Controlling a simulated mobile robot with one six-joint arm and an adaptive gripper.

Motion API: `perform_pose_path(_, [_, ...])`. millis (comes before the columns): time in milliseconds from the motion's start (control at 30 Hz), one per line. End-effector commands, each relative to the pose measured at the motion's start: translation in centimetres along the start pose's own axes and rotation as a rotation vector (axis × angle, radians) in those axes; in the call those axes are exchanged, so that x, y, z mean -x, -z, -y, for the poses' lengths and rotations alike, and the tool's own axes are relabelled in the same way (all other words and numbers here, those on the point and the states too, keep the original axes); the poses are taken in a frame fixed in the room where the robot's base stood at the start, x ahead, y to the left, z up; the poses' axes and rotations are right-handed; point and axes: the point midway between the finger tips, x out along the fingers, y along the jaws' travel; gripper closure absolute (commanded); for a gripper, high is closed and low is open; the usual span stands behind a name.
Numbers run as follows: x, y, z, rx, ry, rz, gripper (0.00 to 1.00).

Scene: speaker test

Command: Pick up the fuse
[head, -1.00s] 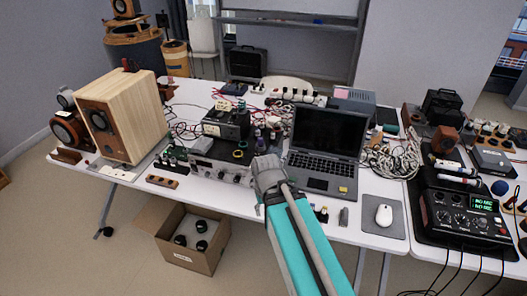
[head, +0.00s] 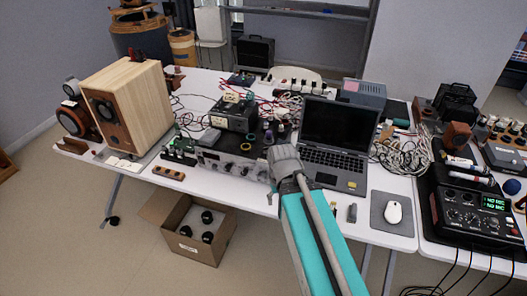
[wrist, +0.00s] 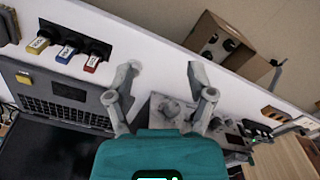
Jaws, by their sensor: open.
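My gripper (head: 284,158) is open and empty above the front part of the table, left of the laptop. In the wrist view its two fingers (wrist: 163,72) are spread, with bare white table and table edge between them. I cannot single out the fuse with certainty. In the head view my arm partly hides this spot.
The open laptop (head: 334,128) and a grey knobbed device (head: 232,166) flank my gripper. A wooden speaker (head: 130,108) stands left; a mouse (head: 393,212) lies right. An open cardboard box (head: 186,247) sits on the floor below the front edge. Cables clutter the back.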

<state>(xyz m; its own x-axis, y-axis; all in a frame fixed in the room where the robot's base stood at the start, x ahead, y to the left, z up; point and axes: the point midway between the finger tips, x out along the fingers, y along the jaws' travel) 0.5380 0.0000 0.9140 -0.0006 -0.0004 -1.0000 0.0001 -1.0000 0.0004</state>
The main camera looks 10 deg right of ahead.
Motion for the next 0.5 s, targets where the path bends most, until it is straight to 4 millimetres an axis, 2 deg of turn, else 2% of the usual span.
perform_pose_path(333, [0.1,0.1,0.0,-0.006,0.0,0.0,0.3])
perform_pose_path(500, [1.0,1.5,-0.1,-0.064,0.0,0.0,0.3])
